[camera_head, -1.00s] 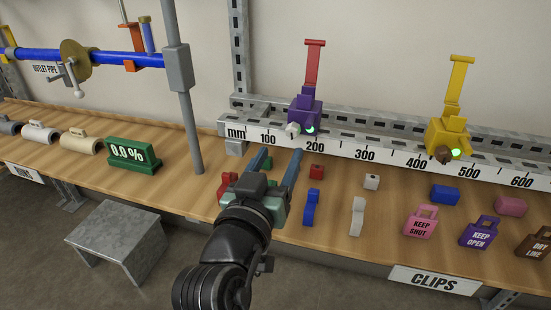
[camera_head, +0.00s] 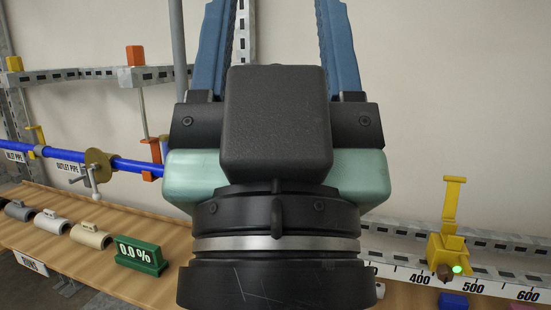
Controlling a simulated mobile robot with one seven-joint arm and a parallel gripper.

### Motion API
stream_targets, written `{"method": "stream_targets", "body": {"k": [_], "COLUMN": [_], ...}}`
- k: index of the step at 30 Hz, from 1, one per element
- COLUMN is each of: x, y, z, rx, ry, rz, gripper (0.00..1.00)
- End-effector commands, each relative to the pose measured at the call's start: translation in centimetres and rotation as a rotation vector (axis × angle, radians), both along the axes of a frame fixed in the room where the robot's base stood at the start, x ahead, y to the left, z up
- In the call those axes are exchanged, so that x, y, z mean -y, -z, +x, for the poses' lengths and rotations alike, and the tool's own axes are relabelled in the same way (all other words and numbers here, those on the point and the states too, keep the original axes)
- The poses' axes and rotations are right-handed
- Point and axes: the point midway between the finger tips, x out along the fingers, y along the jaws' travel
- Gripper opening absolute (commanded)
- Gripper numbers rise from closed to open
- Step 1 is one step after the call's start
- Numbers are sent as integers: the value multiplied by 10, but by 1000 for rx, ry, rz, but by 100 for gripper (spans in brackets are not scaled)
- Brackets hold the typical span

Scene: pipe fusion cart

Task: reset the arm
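My gripper (camera_head: 284,25) fills the middle of the head view, raised close to the camera and pointing up. The fingertips run out of the top of the picture. The gripper is clear of the bench and touches nothing that I can see. Its body hides the middle of the bench and much of the measuring rail.
A yellow clamp (camera_head: 447,247) with a green light stands at the ruler rail (camera_head: 480,287) on the right. At left are a green 0.0 % display (camera_head: 140,256), a blue pipe (camera_head: 135,165) with a valve (camera_head: 97,163), and grey and beige sleeves (camera_head: 90,235) on the wooden bench (camera_head: 60,262).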

Motion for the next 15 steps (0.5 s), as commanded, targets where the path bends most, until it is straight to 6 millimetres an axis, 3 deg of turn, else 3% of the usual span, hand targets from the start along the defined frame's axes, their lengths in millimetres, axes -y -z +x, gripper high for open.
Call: {"method": "stream_targets", "body": {"k": [1, 15], "x": [0, -1], "y": [-34, -175], "z": [0, 2], "rx": [-1, -5], "ry": [-1, -2], "rz": [1, 1], "gripper": [60, 60]}}
